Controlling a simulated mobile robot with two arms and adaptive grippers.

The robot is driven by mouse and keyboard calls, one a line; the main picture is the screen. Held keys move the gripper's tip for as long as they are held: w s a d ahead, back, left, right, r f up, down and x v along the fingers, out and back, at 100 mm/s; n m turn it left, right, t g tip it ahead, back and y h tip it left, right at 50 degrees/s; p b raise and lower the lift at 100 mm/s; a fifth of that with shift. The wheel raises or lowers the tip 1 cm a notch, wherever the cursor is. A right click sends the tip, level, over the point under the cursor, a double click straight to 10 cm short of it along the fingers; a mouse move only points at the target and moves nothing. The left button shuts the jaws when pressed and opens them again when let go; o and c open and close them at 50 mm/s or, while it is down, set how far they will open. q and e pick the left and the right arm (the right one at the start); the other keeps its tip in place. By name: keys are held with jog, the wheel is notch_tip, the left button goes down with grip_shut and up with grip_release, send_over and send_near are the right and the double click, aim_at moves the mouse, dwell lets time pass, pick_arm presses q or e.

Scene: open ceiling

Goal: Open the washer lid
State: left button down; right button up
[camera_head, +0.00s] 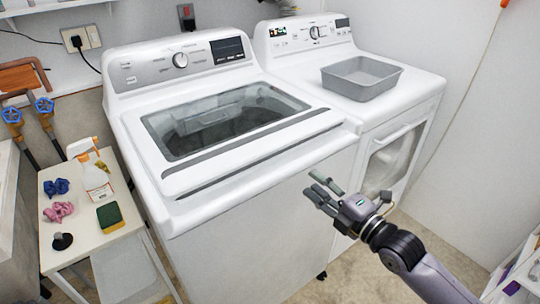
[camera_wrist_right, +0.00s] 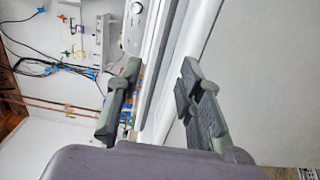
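The white top-load washer (camera_head: 262,228) stands in the middle of the head view. Its lid (camera_head: 262,148), with a dark glass window (camera_head: 225,120), lies down flat over the top. My right gripper (camera_head: 312,183) is in front of the washer, near the right part of its front top edge, with its fingers pointing toward the machine. In the right wrist view the two fingers (camera_wrist_right: 160,65) are spread apart with nothing held; the white washer edge (camera_wrist_right: 165,85) shows beyond them. I cannot tell the exact gap to the lid. My left gripper is in neither view.
A dryer (camera_head: 408,115) with a grey bin (camera_head: 361,78) on top stands right of the washer. A small table (camera_head: 88,232) at the left holds a spray bottle (camera_head: 95,180), a sponge (camera_head: 110,217) and cloths. Floor at the lower right is partly clear.

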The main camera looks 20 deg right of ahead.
aim_at(276, 153)
jog(key=p+x, duration=0.1)
jog(key=x, duration=1.6)
jog(key=shift+w+f, duration=0.1)
grip_shut()
